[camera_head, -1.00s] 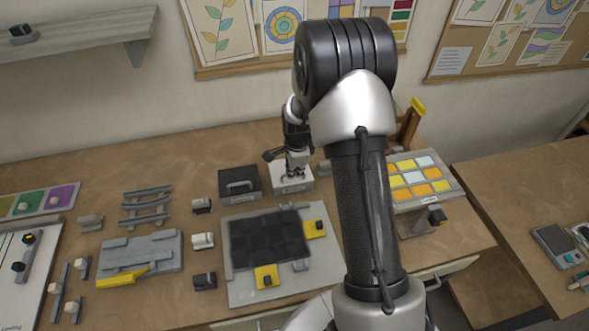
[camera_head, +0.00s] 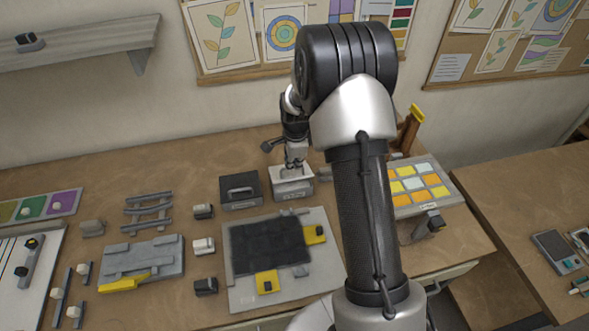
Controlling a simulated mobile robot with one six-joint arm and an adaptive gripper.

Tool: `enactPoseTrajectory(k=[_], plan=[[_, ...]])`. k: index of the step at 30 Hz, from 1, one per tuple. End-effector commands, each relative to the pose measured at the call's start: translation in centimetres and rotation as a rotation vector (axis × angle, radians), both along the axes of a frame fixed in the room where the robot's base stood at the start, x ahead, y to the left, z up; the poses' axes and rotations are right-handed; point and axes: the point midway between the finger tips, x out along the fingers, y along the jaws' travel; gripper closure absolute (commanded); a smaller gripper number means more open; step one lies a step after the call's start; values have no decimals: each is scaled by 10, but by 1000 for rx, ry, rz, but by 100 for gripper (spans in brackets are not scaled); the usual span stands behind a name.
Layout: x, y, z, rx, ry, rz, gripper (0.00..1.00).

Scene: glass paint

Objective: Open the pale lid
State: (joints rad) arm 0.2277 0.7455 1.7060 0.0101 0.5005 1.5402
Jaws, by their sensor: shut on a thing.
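A small pale box (camera_head: 292,193) stands near the back of the table, beside a dark box with a handle. Its pale lid (camera_head: 281,177) is on its upper part. My gripper (camera_head: 294,168) is above the pale box and shut on the lid's handle, which it mostly covers. The pale front below the gripper looks taller than a closed box, so the lid seems partly raised. The exact gap or tilt is too small to tell.
The dark box (camera_head: 239,189) stands close on the left. A grey board with a dark panel (camera_head: 268,246) and yellow clamps lies in front. A tray of coloured tiles (camera_head: 416,184) is at the right, partly behind my arm.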

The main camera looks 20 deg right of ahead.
Motion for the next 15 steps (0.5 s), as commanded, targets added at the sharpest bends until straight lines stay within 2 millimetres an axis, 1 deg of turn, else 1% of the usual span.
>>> enactPoseTrajectory(k=[1, 6, 11, 12, 15], plan=[[9, -2, 5, -5, -16, 2, 100], [22, -5, 13, -5, -15, 3, 100], [36, -7, 17, -4, -10, 3, 100], [35, -7, 16, -3, -7, 3, 100], [33, -7, 14, -2, -2, 3, 94]])
